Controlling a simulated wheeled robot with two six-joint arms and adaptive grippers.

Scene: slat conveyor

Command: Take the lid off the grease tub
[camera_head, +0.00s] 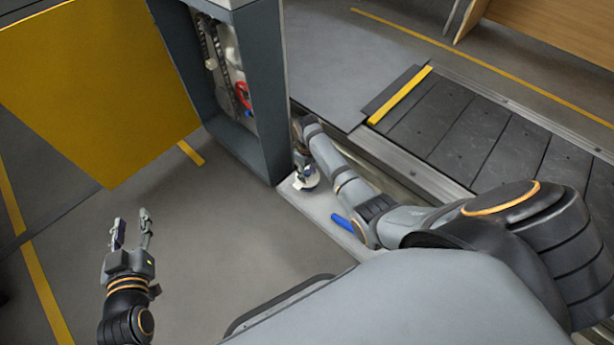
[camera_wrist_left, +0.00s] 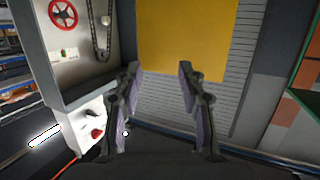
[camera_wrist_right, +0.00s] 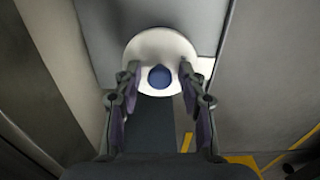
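The grease tub (camera_head: 311,184) stands on the pale ledge beside the cabinet, partly hidden by my right arm. I cannot tell how far above the lid the fingertips are. My left gripper (camera_head: 132,232) is open and empty over the floor, well away from the tub.
A blue object (camera_head: 342,222) lies on the ledge (camera_head: 322,205), near my right arm. The open cabinet (camera_head: 262,90) holds a chain and a red wheel (camera_wrist_left: 62,14). Its yellow door (camera_head: 95,85) swings out left. The slat conveyor (camera_head: 470,125) runs at right.

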